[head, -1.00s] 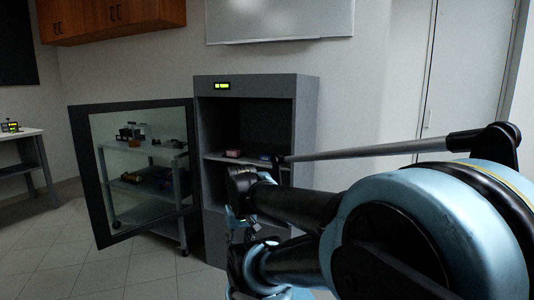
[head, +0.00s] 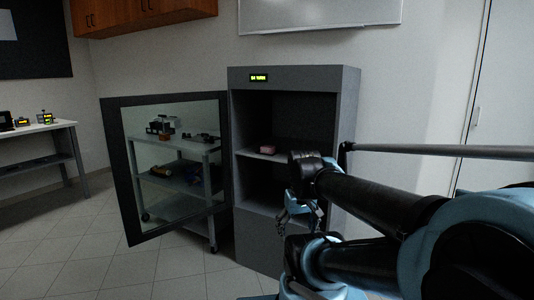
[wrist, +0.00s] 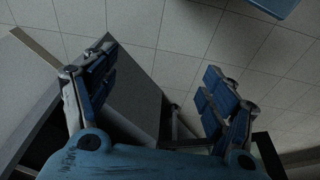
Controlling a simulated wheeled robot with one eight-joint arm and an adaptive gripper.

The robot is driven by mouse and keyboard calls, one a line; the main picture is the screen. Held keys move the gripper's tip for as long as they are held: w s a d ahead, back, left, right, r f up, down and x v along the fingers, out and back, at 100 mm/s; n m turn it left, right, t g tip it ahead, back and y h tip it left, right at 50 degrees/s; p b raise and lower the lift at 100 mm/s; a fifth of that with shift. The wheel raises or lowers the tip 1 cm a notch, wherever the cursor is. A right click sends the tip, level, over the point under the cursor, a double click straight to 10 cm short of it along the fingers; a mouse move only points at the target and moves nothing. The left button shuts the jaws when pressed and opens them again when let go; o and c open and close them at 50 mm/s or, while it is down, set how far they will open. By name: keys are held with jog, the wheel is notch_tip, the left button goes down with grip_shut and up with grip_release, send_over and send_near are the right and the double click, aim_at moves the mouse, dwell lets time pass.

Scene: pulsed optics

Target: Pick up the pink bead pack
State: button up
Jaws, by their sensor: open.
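A small pink pack (head: 267,150) lies on the upper shelf of the open grey cabinet (head: 295,77) in the head view. I take it for the pink bead pack. My gripper (head: 297,208) is in front of the cabinet, lower than that shelf and to the right of the pack, apart from it. In the wrist view my gripper (wrist: 155,88) has its two blue-padded fingers spread wide with nothing between them. The pack does not show in the wrist view. My arm hides the right part of the shelves.
The cabinet's glass door (head: 113,165) stands open to the left. A grey cart (head: 200,150) with several items shows through it. A side table (head: 45,127) stands at the far left. The tiled floor (head: 90,215) in front is clear.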

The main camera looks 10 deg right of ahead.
jog(key=w+r+n, duration=0.5)
jog(key=w, duration=0.5)
jog(key=w+a+r+n+h, duration=0.1)
jog(key=w+r+n, duration=0.4)
jog(key=w, duration=0.4)
jog(key=w+r+n, duration=0.4)
jog(key=w+r, duration=0.2)
jog(key=w, duration=0.4)
jog(key=w+a+n+t+h, duration=0.1)
jog(key=w+n, duration=0.2)
jog(key=w, duration=0.4)
jog(key=w+a+n, duration=0.2)
jog(key=w+n, duration=0.1)
jog(key=w, duration=0.5)
jog(key=n, duration=0.8)
send_near(268, 146)
jog(key=shift+h, duration=0.3)
notch_tip(268, 146, down, 4)
jog(key=shift+s+f, duration=0.1)
jog(key=shift+s, duration=0.05)
jog(key=shift+w+d+f, duration=0.15)
jog(key=shift+w, duration=0.1)
jog(key=x, duration=0.4)
jog(key=shift+w+f, duration=0.15)
jog(key=shift+f, duration=0.05)
jog(key=shift+c, duration=0.3)
